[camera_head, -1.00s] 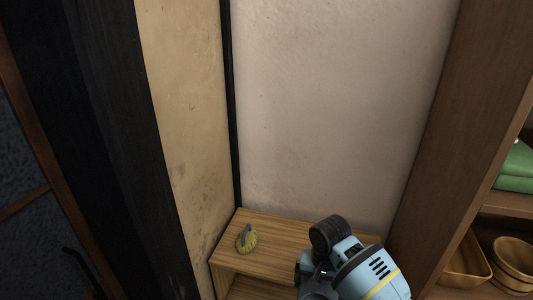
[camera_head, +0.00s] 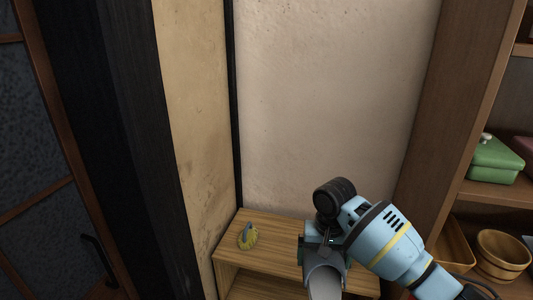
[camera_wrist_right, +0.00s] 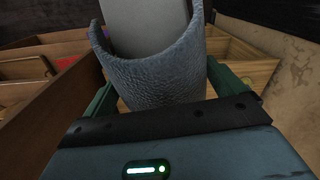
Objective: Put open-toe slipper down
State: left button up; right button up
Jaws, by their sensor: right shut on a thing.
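The open-toe slipper (camera_head: 325,279) is grey-blue with a paler inside. My right gripper (camera_head: 322,252) is shut on it, and the slipper hangs toward the bottom of the head view. In the right wrist view the slipper's curved, textured upper (camera_wrist_right: 165,82) sits between the green fingers and hides part of what lies beyond. The low wooden shelf unit (camera_head: 283,243) is behind and beside the gripper; I cannot tell the gap between slipper and shelf. My left gripper is not in view.
A small yellow-and-grey object (camera_head: 248,237) lies on the shelf top at the left. Its top is otherwise bare. Walls and a dark post (camera_head: 150,150) enclose the corner. At the right, a tall shelf holds a green box (camera_head: 495,160) and a wooden bucket (camera_head: 503,253).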

jog(key=d+r+n, duration=0.1)
jog(key=d+r, duration=0.3)
jog(key=r, duration=0.6)
jog(key=d+r, duration=0.3)
jog(key=r, duration=0.8)
jog(key=s+f, duration=1)
jog(key=shift+s+d, duration=0.15)
jog(key=shift+s, duration=0.05)
jog(key=shift+f, duration=0.25)
jog(key=s+f, duration=0.4)
jog(key=shift+f, duration=0.4)
